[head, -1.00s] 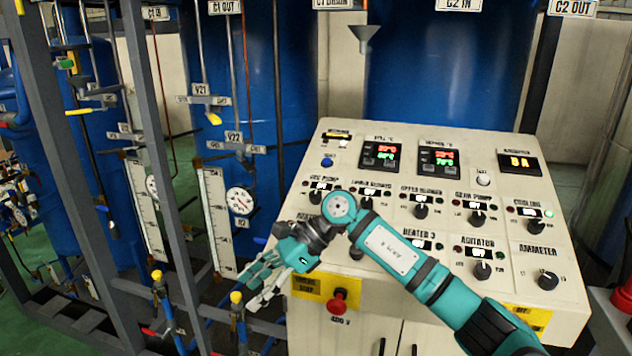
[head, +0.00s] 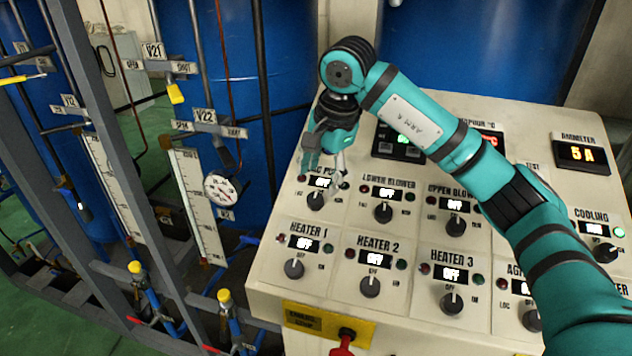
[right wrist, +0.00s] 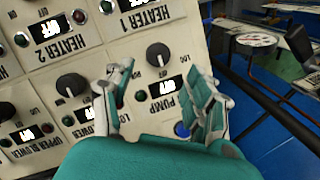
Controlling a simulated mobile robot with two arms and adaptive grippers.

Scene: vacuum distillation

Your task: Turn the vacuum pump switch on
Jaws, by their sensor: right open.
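The vacuum pump switch is a black rotary knob (head: 316,201) at the left end of the upper knob row on the cream control panel (head: 268,285). Its label is partly hidden by my gripper in the head view. In the right wrist view the knob (right wrist: 158,55) shows upside down above the word PUMP, with a small lit display (right wrist: 167,87) that appears to read OFF. My right gripper (head: 326,172) is open and empty, just over the pump section. In the right wrist view its fingers (right wrist: 162,88) are spread either side of the display, apart from the knob. My left gripper is out of view.
The lower blower knob (head: 383,212) is close on the right and the heater 1 knob (head: 294,269) is below. A red emergency stop button (head: 342,347) sits low on the front. Pipes, valves and a gauge (head: 222,188) stand left of the panel.

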